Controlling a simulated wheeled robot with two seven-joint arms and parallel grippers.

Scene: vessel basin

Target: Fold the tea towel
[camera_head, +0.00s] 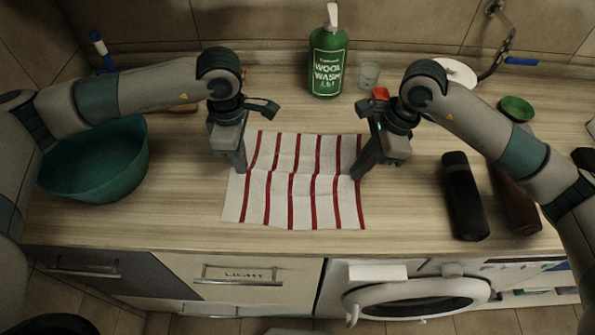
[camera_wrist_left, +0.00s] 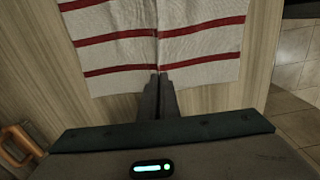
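The tea towel (camera_head: 290,205), white with red stripes, lies spread on the wooden worktop. A crease runs across its middle from left edge to right edge, between my two grippers. My left gripper (camera_head: 240,169) points down at the middle of the towel's left edge. In the left wrist view its fingers (camera_wrist_left: 158,78) are together on the edge of the towel (camera_wrist_left: 200,45), where the crease starts. My right gripper (camera_head: 357,176) points down at the middle of the right edge, its fingers looking closed on the cloth. Its fingertips are partly hidden.
A teal bowl (camera_head: 95,170) stands left. A green wool wash bottle (camera_head: 327,62) and a glass (camera_head: 369,76) stand behind the towel. A black bottle (camera_head: 465,197) and a brown one (camera_head: 516,205) lie right. The worktop's front edge is just below the towel.

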